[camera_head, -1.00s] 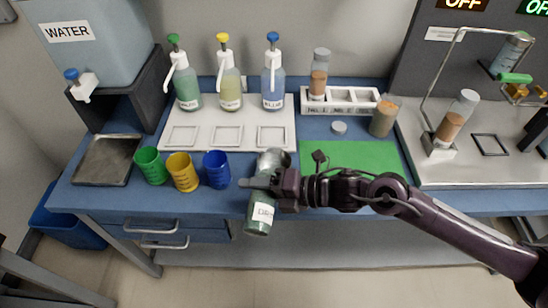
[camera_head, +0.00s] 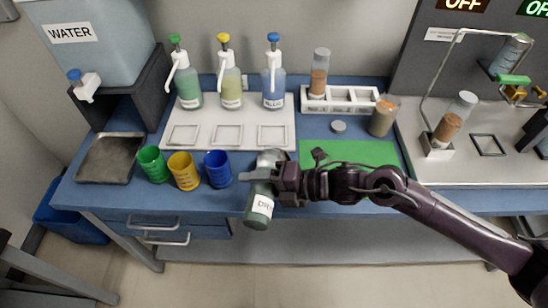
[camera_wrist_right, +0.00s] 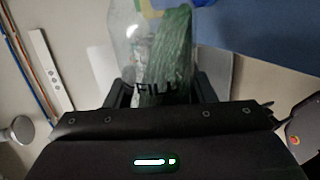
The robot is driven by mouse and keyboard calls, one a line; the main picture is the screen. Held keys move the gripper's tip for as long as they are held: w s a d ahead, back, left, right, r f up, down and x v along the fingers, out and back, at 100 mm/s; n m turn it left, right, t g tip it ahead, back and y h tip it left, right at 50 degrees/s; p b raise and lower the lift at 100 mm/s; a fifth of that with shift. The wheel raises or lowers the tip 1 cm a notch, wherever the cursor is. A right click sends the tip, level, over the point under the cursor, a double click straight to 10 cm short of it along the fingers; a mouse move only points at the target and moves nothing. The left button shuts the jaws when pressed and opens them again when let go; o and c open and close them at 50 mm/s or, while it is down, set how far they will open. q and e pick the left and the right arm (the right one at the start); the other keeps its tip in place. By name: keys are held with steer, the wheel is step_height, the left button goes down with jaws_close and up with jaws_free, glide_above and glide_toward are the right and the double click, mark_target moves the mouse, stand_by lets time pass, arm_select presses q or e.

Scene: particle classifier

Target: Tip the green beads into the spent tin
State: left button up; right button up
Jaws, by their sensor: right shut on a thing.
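My right gripper (camera_head: 277,179) is shut around the middle of a clear bottle (camera_head: 259,208) at the desk's front edge. The bottle has a white label starting "DR" and a dark green lower end reaching past the edge in the head view. In the right wrist view the green beads (camera_wrist_right: 170,50) lie along one side of the bottle, under partly hidden lettering. A shallow square metal tray (camera_head: 95,176), the only tin-like vessel I see, lies empty at the desk's left end, well left of the gripper. My left gripper is out of view.
Green (camera_head: 152,166), yellow (camera_head: 185,172) and blue (camera_head: 218,170) cups stand between tray and bottle. Behind them, several pump bottles stand on a white board (camera_head: 205,114). A water tank (camera_head: 95,45) stands at back left.

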steer(key=shift+w+r+p, duration=0.15)
steer(key=shift+r+p, duration=0.15)
steer(key=shift+r+m+p, duration=0.25)
steer(key=shift+m+p, duration=0.05)
steer(key=shift+m, duration=0.1)
steer(key=shift+r+g, duration=0.2)
steer(key=shift+g, duration=0.1)
steer(key=shift+r+m+p, duration=0.15)
steer(key=shift+m+p, duration=0.15)
steer(key=shift+p, duration=0.15)
steer(key=shift+w+d+r, duration=0.1)
steer(key=shift+w+r, duration=0.05)
steer(key=shift+w, duration=0.05)
steer(key=shift+s+r+p, duration=0.1)
steer(key=shift+r+p, duration=0.05)
steer(key=shift+p, duration=0.25)
steer(key=shift+w+r+m, duration=0.1)
steer(key=shift+w+m, duration=0.1)
steer(key=shift+m, duration=0.2)
steer(key=shift+r+p, duration=0.15)
steer(key=shift+p, duration=0.15)
steer(key=shift+g, duration=0.4)
